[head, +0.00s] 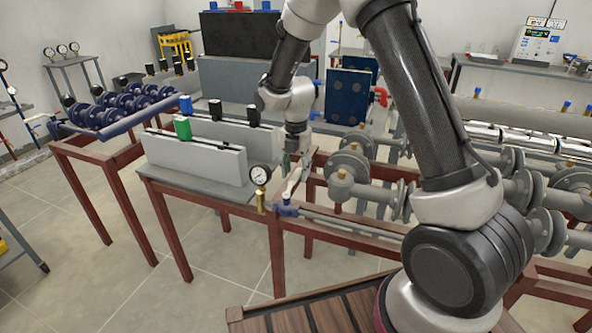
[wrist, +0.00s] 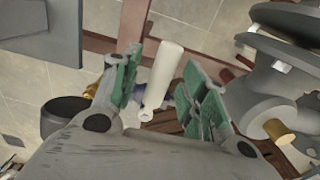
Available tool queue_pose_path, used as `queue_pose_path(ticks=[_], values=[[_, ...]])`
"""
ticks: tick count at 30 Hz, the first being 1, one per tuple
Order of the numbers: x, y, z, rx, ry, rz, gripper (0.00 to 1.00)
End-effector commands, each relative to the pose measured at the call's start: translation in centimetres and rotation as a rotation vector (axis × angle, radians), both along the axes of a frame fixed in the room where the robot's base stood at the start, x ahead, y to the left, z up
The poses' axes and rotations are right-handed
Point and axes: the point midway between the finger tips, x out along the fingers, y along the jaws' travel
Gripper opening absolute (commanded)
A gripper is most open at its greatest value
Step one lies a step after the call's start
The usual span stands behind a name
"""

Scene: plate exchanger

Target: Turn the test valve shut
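The test valve appears to be the small blue valve (head: 288,208) with a pale lever handle (head: 293,183), at the end of a pipe on the red frame. In the wrist view the pale handle (wrist: 163,70) shows between my two green-padded fingers. My gripper (wrist: 163,98) is open, with a gap on both sides of the handle. I cannot tell how deep the handle sits between the fingers. The valve body is mostly hidden there, with only a bit of blue showing. In the head view my gripper (head: 294,163) is just above the handle, pointing down.
A pressure gauge (head: 260,177) on a brass fitting stands just left of the valve. Grey flanged pipes (head: 350,175) are close on the right. A grey bench (head: 205,187) with upright panels is at the left.

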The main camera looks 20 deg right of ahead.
Motion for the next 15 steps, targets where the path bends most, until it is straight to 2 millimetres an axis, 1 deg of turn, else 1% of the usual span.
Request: queue_pose_path(ticks=[4,7,11,15], values=[[0.0,0.0,0.1,0.0,0.0,-0.001,0.44],[0.1,0.0,1.1,0.0,-0.003,-0.001,0.44],[0.1,0.0,3.6,0.002,-0.005,-0.001,0.44],[0.1,0.0,6.8,0.002,-0.005,-0.001,0.44]])
